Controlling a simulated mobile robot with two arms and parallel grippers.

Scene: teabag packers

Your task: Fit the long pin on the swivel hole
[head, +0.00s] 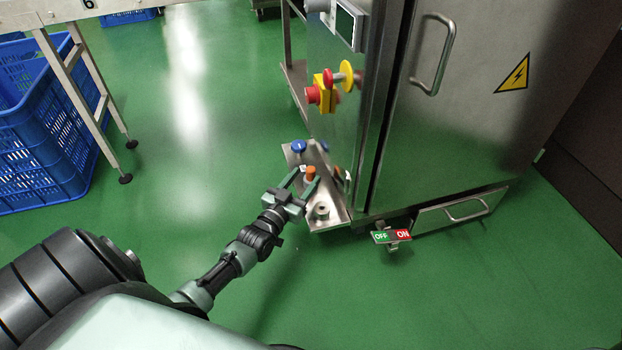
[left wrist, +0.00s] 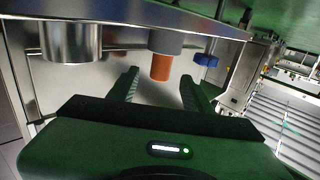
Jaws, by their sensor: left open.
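A small steel shelf (head: 333,217) juts from the cabinet's lower left side. On it stand an orange-topped piece (head: 310,172), a blue knob (head: 298,146) and a short silver ring-shaped socket (head: 321,211). I cannot tell for sure which piece is the long pin or the swivel hole. My left gripper (head: 304,180) is open, its fingers pointing at the orange piece. In the left wrist view the orange piece (left wrist: 161,67), with a grey collar, shows in the gap between the fingertips (left wrist: 159,83), not gripped. The silver cylinder (left wrist: 70,42) and blue knob (left wrist: 207,60) flank it. My right gripper is out of view.
The steel cabinet (head: 450,130) stands right of the shelf, with a red and yellow switch (head: 322,92) above it. An OFF/ON plate (head: 391,236) sits low at its front. Blue crates (head: 40,150) stand at left. Green floor between is clear.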

